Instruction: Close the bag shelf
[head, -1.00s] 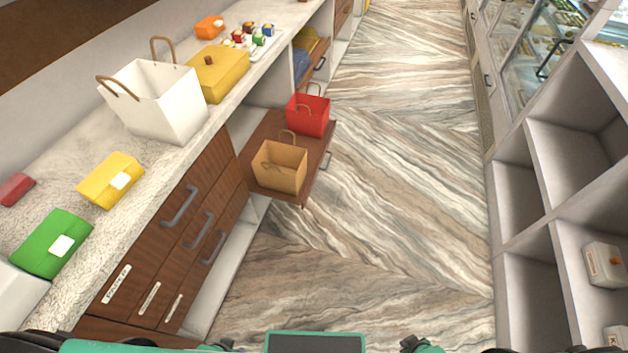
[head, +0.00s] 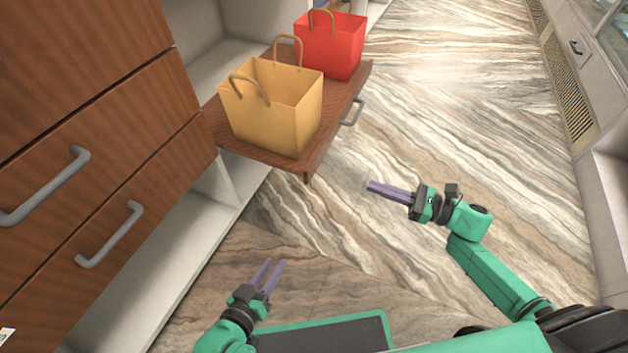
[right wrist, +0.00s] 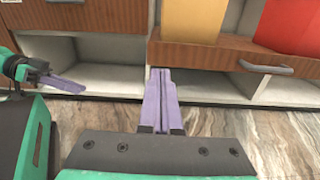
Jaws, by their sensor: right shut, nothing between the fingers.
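The bag shelf (head: 218,125) is a brown wooden pull-out board, standing out from the cabinet over the floor. It carries a tan paper bag (head: 280,105) and a red paper bag (head: 335,45). Its grey handle (head: 352,112) is on its front edge; the handle also shows in the right wrist view (right wrist: 267,68). My right gripper (head: 372,186) is shut and empty, in front of and lower in the picture than the shelf, apart from the handle. My left gripper (head: 273,265) is low at the left, its two fingers slightly apart, holding nothing.
Wooden drawers with grey handles (head: 110,234) are at the left, closed. Open pale compartments (head: 195,215) lie beneath them. The marble floor (head: 440,130) between the counter and the right-hand cabinet (head: 580,60) is clear.

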